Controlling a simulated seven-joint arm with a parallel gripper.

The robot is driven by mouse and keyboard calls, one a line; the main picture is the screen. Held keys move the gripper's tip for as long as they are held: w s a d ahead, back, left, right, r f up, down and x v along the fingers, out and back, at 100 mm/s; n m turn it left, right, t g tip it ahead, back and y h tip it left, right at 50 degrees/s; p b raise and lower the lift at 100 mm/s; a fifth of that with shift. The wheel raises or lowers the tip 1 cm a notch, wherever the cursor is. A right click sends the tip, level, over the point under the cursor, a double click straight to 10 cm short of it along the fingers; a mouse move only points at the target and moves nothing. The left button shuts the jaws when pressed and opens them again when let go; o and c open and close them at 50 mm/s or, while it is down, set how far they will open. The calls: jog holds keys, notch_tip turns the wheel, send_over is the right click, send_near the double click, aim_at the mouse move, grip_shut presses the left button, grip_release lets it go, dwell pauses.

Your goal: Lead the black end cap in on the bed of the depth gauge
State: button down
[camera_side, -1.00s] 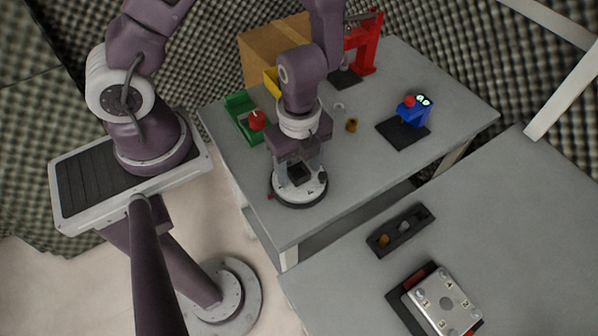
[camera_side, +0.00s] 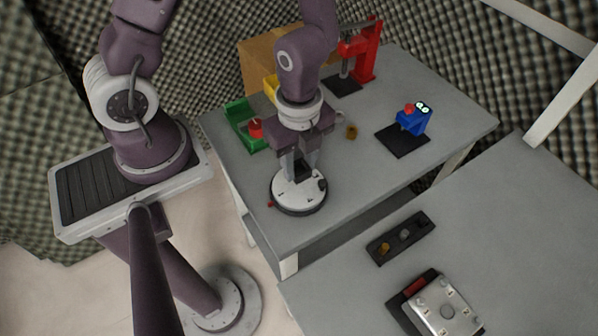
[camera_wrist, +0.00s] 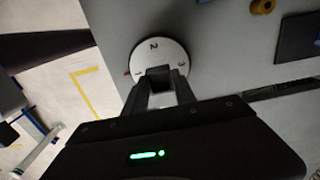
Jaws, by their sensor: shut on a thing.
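My gripper (camera_side: 300,168) points down over a round white dial table (camera_side: 288,196) marked with numbers, at the near left of the back table. Its fingers are shut on a small dark piece, which looks like the black end cap (camera_wrist: 159,72); the fingers hide much of it. In the wrist view the piece sits over the dial's middle, with the numbers 1, 2 and 3 around it. A blue device (camera_side: 412,121) with two lit green rounds and a red top stands on a black base at right; I cannot tell whether it is the depth gauge.
A red stand (camera_side: 367,52) is at the back, with a cardboard-coloured box (camera_side: 258,62) left of it. A green bin (camera_side: 240,117) is left of my gripper. A brass ring (camera_side: 351,132) lies mid-table. A slotted black tray (camera_side: 377,258) and a metal plate (camera_side: 445,309) are on the front table.

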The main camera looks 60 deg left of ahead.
aim_at(300, 171)
notch_tip(300, 171, up, 6)
jog(key=shift+w+f, duration=0.1)
jog(key=shift+f, duration=0.15)
jog(key=w+f+n, duration=0.2)
jog(key=w+n, duration=0.4)
jog(key=w, duration=0.1)
jog(key=w+f+n, duration=0.3)
jog(key=w+n, duration=0.3)
jog(key=w+f+n, duration=0.2)
jog(key=w+n, duration=0.4)
jog(key=w, duration=0.1)
jog(key=shift+w+d+f, duration=0.25)
jog(key=shift+w+f, duration=0.1)
jog(key=shift+f, duration=0.05)
jog(key=shift+f, duration=0.1)
